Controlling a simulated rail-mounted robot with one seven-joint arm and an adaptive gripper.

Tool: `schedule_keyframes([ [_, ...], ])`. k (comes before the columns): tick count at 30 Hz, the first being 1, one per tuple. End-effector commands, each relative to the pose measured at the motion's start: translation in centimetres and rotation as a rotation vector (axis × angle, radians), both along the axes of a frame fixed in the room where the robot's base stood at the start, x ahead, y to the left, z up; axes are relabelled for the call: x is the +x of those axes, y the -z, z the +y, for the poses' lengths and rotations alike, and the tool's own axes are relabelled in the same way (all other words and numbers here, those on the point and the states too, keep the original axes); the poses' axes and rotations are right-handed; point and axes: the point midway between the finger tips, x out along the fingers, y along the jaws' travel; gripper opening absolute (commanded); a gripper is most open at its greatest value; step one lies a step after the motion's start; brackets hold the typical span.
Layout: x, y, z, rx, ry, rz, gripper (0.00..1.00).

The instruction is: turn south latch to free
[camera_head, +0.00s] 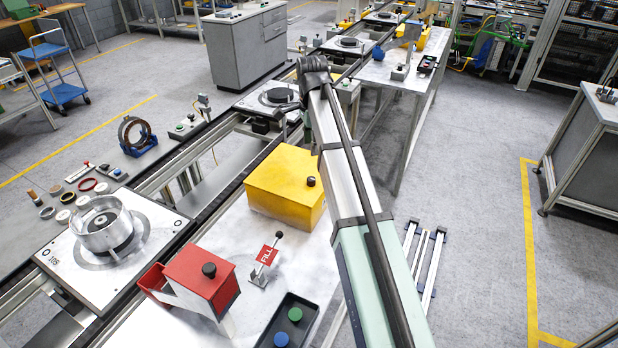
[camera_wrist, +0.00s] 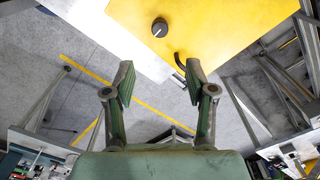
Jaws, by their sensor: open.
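No part in view carries a readable mark as the south latch, and I cannot tell which part it is. A yellow box (camera_head: 285,185) with a black knob (camera_head: 311,181) stands on the light bench. In the wrist view a yellow surface (camera_wrist: 235,30) bears a round black knob (camera_wrist: 159,27), with a dark curved piece (camera_wrist: 180,63) near its edge. My gripper (camera_wrist: 160,84) is open and empty, its two fingers apart below that edge in the picture. The head view does not clearly show my gripper. A pallet (camera_head: 165,245) carries a round metal housing (camera_head: 103,230).
A red box (camera_head: 205,275) with a black knob, a FILL sign (camera_head: 267,256) beside a lever, and a dark tray (camera_head: 288,325) with green and blue knobs stand on the bench. More pallets line the conveyor behind. Floor right of my arm is mostly clear.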

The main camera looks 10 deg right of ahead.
Motion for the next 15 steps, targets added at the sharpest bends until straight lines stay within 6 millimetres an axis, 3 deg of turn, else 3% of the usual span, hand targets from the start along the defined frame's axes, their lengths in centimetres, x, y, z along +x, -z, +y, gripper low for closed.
schedule_keyframes([
  [15, -0.1, 10.7, 0.0, 0.001, -0.002, 0.002, 0.56],
])
